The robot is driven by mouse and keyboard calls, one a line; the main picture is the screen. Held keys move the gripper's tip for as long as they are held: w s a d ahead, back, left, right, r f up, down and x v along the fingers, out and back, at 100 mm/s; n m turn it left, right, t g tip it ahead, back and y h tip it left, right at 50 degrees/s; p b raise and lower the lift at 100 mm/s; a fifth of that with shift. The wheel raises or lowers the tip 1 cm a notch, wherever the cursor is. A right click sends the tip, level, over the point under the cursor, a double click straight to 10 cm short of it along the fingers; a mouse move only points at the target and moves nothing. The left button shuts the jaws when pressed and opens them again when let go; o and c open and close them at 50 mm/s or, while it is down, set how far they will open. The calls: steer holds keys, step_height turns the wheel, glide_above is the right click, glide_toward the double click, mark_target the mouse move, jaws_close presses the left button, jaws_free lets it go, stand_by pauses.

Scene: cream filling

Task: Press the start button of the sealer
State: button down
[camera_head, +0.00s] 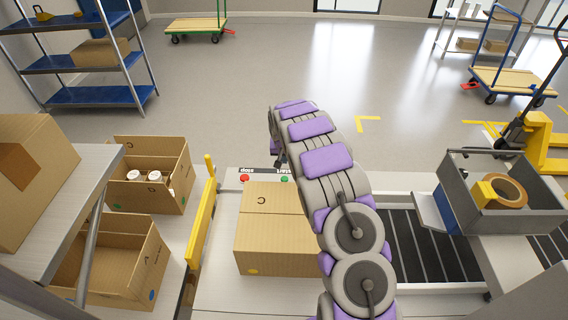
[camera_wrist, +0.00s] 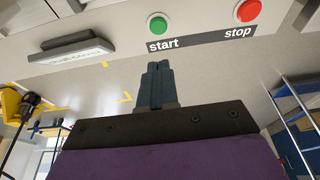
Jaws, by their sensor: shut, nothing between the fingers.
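The green start button (camera_wrist: 157,24) sits on the sealer's light panel (camera_wrist: 200,17), above the "start" label in the wrist view. The red stop button (camera_wrist: 247,11) is to its right. My gripper (camera_wrist: 155,66) is shut and empty, its fingertips pointing toward the start button and appearing just short of it in the picture; contact cannot be judged. In the head view the start button (camera_head: 284,178) shows beside my arm, with the stop button (camera_head: 244,178) to its left. My gripper is mostly hidden behind my arm there.
A closed carton (camera_head: 277,245) lies on the sealer in front of the buttons. A yellow guide rail (camera_head: 203,215) runs to its left. Open cartons (camera_head: 180,192) stand further left.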

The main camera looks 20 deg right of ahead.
mark_target(285, 180)
steer(key=x, duration=0.3)
steer(key=b+x, duration=0.1)
steer(key=x, duration=0.3)
steer(key=s+b+x, duration=0.1)
steer(key=x, duration=0.3)
steer(key=shift+a+f, duration=0.15)
steer(key=shift+w+f, duration=0.1)
steer(key=shift+f, duration=0.5)
steer(key=shift+a+f, duration=0.1)
steer(key=shift+f, duration=0.55)
steer(key=shift+s+f+b, duration=0.3)
steer(key=shift+s+f, duration=0.05)
steer(key=shift+f, duration=0.15)
steer(key=r, duration=0.1)
steer(key=r+p, duration=0.1)
steer(key=r, duration=0.2)
steer(key=shift+w+r+p, duration=0.2)
steer(key=shift+w+p, duration=0.1)
steer(key=shift+p, duration=0.1)
steer(key=d+p+v, duration=0.1)
steer(key=v, duration=0.9)
steer(key=shift+a+r+p, duration=0.3)
steer(key=shift+a+r, duration=0.05)
steer(key=shift+r, duration=0.05)
